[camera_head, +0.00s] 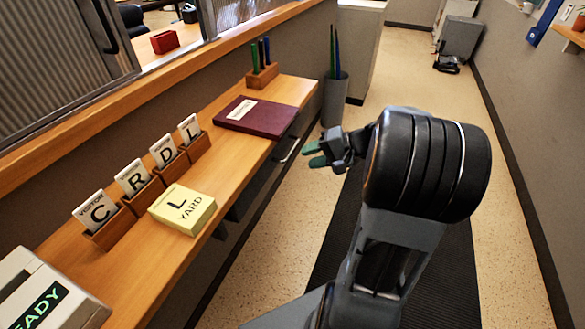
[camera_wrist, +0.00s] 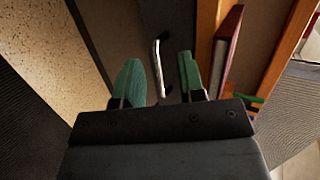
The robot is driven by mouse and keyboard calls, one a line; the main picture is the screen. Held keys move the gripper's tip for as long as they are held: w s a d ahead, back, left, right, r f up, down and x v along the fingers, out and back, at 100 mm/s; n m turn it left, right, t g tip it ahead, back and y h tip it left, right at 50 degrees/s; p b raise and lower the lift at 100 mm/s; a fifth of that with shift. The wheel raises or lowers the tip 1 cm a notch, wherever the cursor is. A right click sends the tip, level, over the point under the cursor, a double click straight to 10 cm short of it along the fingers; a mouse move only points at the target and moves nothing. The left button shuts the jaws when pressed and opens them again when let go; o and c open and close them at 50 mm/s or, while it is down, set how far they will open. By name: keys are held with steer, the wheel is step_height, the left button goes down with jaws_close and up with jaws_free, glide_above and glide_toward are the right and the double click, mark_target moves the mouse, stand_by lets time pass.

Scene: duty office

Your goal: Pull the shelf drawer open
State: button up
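The shelf drawer (camera_wrist: 180,25) has a dark front under the wooden shelf. Its metal bar handle (camera_wrist: 158,60) stands out from the front. In the head view the handle (camera_head: 290,150) shows just below the shelf edge, beside the maroon book. My gripper (camera_head: 313,155) is to the right of the handle there, with a small gap between. In the wrist view my gripper (camera_wrist: 160,78) is open, its two green fingers apart, and the handle appears in the space between them. I cannot tell whether the fingers reach around it. The drawer looks shut.
The wooden shelf (camera_head: 150,255) holds a maroon book (camera_head: 255,117), a pen holder (camera_head: 262,75), lettered cards in wooden holders (camera_head: 140,190) and a yellow YARD box (camera_head: 183,210). A grey bin (camera_head: 334,98) stands beyond its end. The aisle floor (camera_head: 400,75) is clear ahead.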

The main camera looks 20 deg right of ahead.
mark_target(293, 147)
steer(key=w+d+f+m+t+b, duration=0.2)
steer(key=w+d+f+t+b, duration=0.15)
steer(key=d, duration=0.45)
steer(key=shift+t, duration=0.45)
steer(key=x, duration=0.8)
steer(key=a+x, duration=0.1)
steer(key=x, duration=0.3)
steer(key=shift+s+r, duration=0.1)
steer(key=shift+s, duration=0.3)
jaws_close()
steer(key=shift+d, duration=0.15)
